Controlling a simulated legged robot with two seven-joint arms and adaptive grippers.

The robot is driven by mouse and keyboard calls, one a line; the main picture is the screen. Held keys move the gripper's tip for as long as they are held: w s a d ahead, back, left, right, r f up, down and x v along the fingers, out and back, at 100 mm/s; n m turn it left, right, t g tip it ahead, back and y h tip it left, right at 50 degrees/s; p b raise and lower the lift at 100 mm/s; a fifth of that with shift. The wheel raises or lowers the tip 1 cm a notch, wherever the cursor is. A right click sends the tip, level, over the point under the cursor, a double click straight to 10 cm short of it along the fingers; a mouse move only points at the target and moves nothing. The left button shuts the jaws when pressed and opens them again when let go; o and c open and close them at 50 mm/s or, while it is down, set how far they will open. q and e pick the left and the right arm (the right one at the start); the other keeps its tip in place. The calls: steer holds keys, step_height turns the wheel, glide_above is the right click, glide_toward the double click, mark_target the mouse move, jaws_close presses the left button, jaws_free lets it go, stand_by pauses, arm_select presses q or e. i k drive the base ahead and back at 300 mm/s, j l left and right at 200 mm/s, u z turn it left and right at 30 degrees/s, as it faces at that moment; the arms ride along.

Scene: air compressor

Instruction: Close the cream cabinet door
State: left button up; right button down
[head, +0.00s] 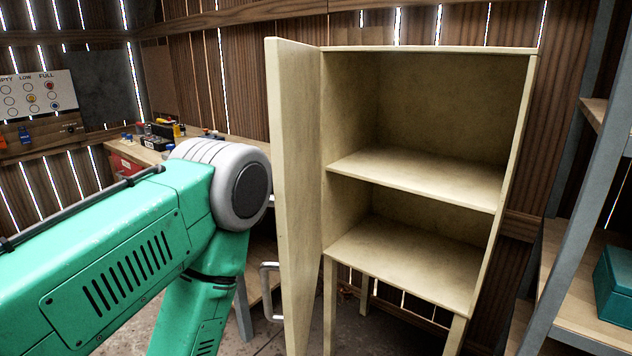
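The cream cabinet (437,290) stands in the middle right of the head view, on legs, with two empty shelf spaces. Its door (296,190) is hinged on the cabinet's left side and stands wide open, its edge swung toward me. A pale metal handle (265,290) sticks out from the door's left face, low down. My green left arm reaches in from the left and bends downward just left of the door. My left gripper is below the picture and out of sight. My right gripper is not in view.
A workbench (140,153) with small tools stands behind my arm along the back wall. At the right, a grey-framed shelf rack (573,200) holds a teal box (615,285). The space in front of the cabinet opening looks clear.

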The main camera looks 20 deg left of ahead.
mark_target(294, 68)
steer(key=i+j, duration=0.1)
steer(key=j, duration=0.3)
steer(key=i+j, duration=0.15)
steer(key=j, duration=0.25)
steer(key=i+j, duration=0.1)
steer(key=j, duration=0.3)
steer(key=i+j, duration=0.1)
steer(key=j, duration=0.3)
